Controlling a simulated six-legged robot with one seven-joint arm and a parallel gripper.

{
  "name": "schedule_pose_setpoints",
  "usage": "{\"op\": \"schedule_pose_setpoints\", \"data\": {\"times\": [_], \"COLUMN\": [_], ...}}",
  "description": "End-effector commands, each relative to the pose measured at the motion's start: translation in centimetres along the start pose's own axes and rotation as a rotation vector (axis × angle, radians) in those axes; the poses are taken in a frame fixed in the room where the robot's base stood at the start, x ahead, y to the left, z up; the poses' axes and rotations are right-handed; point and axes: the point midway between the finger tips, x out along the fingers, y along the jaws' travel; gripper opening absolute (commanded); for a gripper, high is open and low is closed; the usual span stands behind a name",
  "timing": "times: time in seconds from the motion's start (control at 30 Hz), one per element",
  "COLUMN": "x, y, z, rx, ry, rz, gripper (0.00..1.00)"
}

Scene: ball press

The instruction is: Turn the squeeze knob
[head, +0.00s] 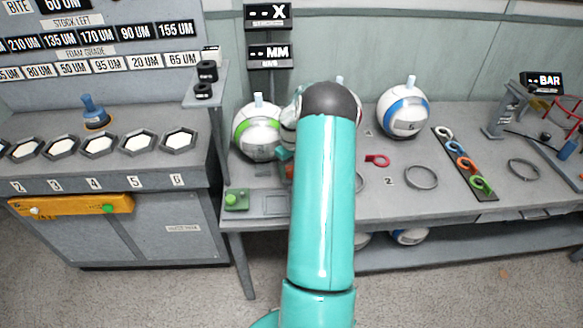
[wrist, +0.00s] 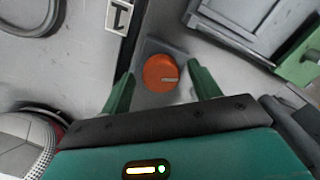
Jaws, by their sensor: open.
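The squeeze knob is a round orange knob (wrist: 158,70) with a pale pointer mark, set on a grey base plate in the wrist view. My gripper (wrist: 160,76) is open, with one green finger on each side of the knob. There is a gap between each finger and the knob in the picture; I cannot tell the height of the fingertips over it. In the head view my teal arm covers most of the gripper, and only a small orange patch (head: 289,170) shows beside it.
A green-and-white ball (head: 258,133) stands left of my arm, a blue-and-white ball (head: 404,110) to the right. A green button box (head: 236,199) sits at the bench's left front.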

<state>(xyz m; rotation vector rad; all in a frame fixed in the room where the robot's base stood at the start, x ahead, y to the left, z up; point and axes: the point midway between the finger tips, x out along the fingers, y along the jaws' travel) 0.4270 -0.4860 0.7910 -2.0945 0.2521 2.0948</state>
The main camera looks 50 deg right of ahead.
Motion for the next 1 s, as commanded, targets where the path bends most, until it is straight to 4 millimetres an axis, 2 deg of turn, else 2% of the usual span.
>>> {"op": "schedule_pose_setpoints", "data": {"times": [0.23,0.27,0.47,0.5,0.77,1.0], "x": [0.11,0.11,0.10,0.09,0.08,0.05], "y": [-0.02,-0.02,-0.02,-0.02,-0.04,-0.09], "z": [-0.09,-0.08,-0.06,-0.06,-0.07,-0.09], "rx": [0.000,0.000,0.000,0.000,0.021,0.120], "ry": [0.000,0.000,0.000,0.000,-0.001,0.000], "rz": [0.000,0.000,0.000,0.000,0.000,0.001], "gripper": [0.62,0.58,0.19,0.17,0.18,0.18]}}
